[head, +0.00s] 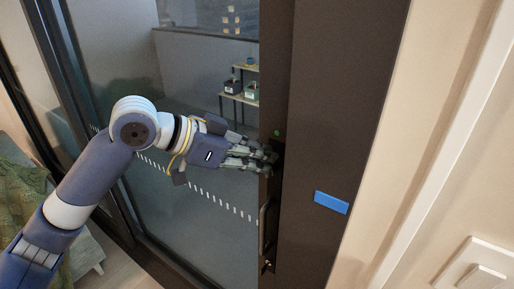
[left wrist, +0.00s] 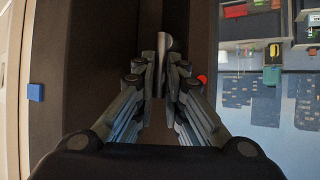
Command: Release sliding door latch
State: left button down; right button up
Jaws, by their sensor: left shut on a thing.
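The glass sliding door (head: 195,215) has a dark frame, and its edge meets a wide dark post (head: 335,110). My left gripper (head: 272,153) reaches in from the left, with its fingers at the door's edge. In the left wrist view my left gripper (left wrist: 162,75) is shut on a thin grey upright piece, the latch (left wrist: 162,48), with fingers on both sides of it. The fingers hide the latch in the head view. A long dark pull handle (head: 264,230) is below the gripper. My right gripper is not in view.
A small green dot (head: 277,133) is just above the fingertips; a red dot (left wrist: 202,79) shows beside the fingers in the wrist view. A blue block (head: 331,202) is on the post. A shelf with pots (head: 240,92) stands behind the glass. A wall switch (head: 478,268) is at lower right.

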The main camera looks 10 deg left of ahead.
pick_arm(q)
jog(key=c, duration=1.9)
grip_release()
jog(key=shift+c, duration=0.2)
jog(key=v, duration=1.2)
